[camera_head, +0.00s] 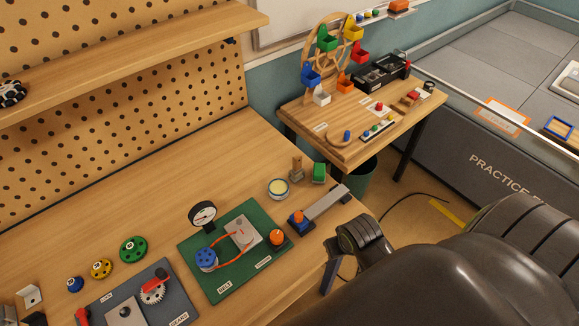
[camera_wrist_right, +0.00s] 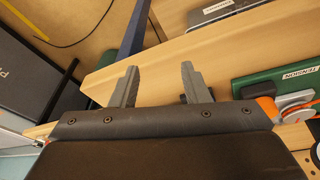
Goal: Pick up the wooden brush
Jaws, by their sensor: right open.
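A small upright brown wooden piece (camera_head: 297,167) with a paler base stands near the right end of the workbench, and looks like the wooden brush. It stands between a round cream-topped tin (camera_head: 278,189) and a green block (camera_head: 319,173). I cannot make it out in the right wrist view. My right gripper (camera_wrist_right: 160,86) is open and empty in the right wrist view, its two grey fingers apart over the bench edge. In the head view my dark right arm fills the lower right, away from the brush. My left gripper is not in view.
A green belt board (camera_head: 222,287) and a grey gears board (camera_head: 180,300) lie on the workbench (camera_head: 150,200). A blue-ended metal bar (camera_head: 325,203) lies near its right edge. A second table (camera_head: 345,150) with a toy wheel stands behind. Bare bench surface lies left of the tin.

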